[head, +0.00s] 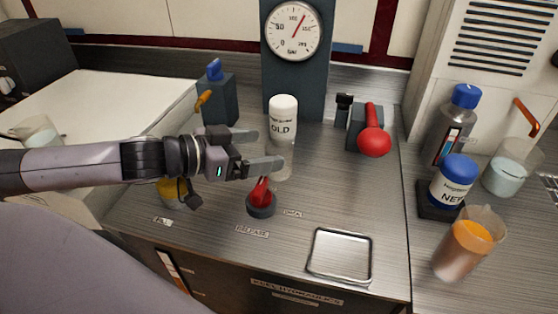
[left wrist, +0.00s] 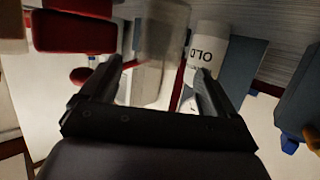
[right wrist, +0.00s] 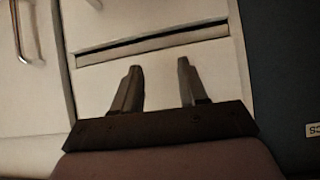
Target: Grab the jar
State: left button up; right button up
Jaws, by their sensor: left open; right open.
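A white jar labelled "OLD" (head: 283,108) stands upright on the steel counter, just beyond my left gripper (head: 268,150). My left gripper is open, with its fingers pointing right. A clear, glass-like piece (head: 284,172) shows below the jar, partly behind the near finger. In the left wrist view the OLD jar (left wrist: 210,45) is beyond the right finger, and the clear piece (left wrist: 162,40) is ahead between the fingers. A second jar with a blue lid, labelled "NE…" (head: 450,184), sits on a dark stand at right. My right gripper (right wrist: 159,68) is open and empty, facing pale drawer fronts.
A red-handled round valve (head: 261,205) is just below my left gripper. A red knob (head: 374,141), a blue-grey block with an orange lever (head: 220,108) and a gauge panel (head: 293,75) stand behind. An empty metal tray (head: 340,256) lies in front. A beaker of orange liquid (head: 467,245) is at right.

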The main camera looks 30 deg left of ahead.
aim_at(290, 146)
pick_arm(q)
jog(key=shift+p+x, duration=0.45)
jog(key=shift+x, duration=1.25)
jog(key=shift+d, duration=0.1)
jog(key=shift+r, duration=0.1)
jog(key=c, duration=1.2)
